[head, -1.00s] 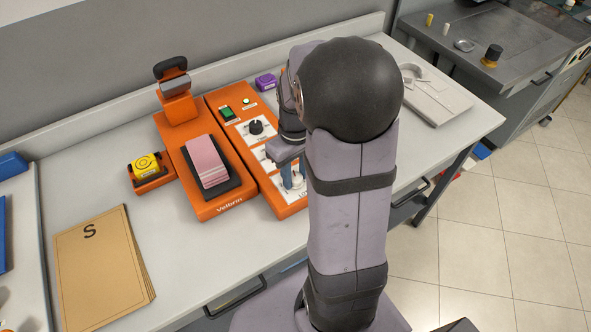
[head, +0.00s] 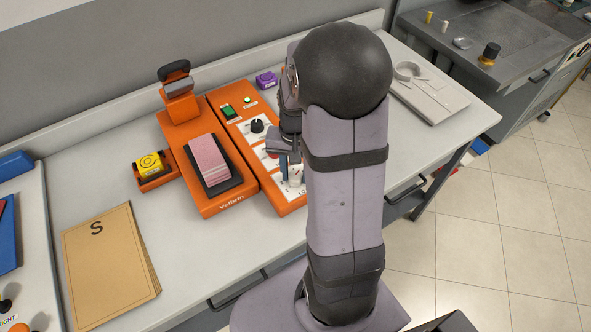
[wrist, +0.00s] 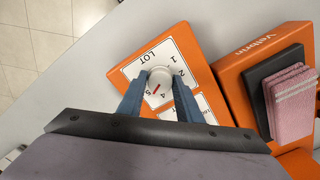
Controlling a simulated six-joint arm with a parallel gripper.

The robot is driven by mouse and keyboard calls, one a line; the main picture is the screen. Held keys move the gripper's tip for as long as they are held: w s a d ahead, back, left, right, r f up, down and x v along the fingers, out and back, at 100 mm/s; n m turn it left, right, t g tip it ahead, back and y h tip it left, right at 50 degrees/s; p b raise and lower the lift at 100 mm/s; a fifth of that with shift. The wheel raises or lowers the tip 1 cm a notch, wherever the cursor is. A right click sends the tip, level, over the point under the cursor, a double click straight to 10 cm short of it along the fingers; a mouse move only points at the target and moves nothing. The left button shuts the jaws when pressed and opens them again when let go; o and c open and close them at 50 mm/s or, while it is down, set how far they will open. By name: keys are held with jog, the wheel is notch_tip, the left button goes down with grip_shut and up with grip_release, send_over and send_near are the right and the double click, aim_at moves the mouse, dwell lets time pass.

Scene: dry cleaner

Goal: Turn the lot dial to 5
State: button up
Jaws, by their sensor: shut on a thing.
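The lot dial (wrist: 159,75) is a round white knob with a red line, on a white plate marked LOT (wrist: 125,58). In the wrist view the numbers 1, 2, 4 and 5 show around it; I cannot make out a 3. The red line points down-left, towards the 5. My gripper (wrist: 160,80) is shut on the knob, one blue-grey finger on each side. In the head view my gripper (head: 289,168) is at the near end of the orange panel (head: 291,208), and my arm hides part of it.
On the panel are a black knob (head: 257,125) and a green switch (head: 229,112). Left of it stands an orange Velbrin unit (head: 209,208) with pink slips (head: 208,160). A yellow item (head: 150,164), brown folders (head: 110,252) and a purple block (head: 266,79) lie around.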

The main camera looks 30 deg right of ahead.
aim_at(296, 175)
jog(key=shift+m, duration=0.4)
jog(key=o, duration=1)
jog(key=shift+o, duration=0.2)
jog(key=shift+r+b, duration=0.5)
jog(key=shift+r, duration=3.25)
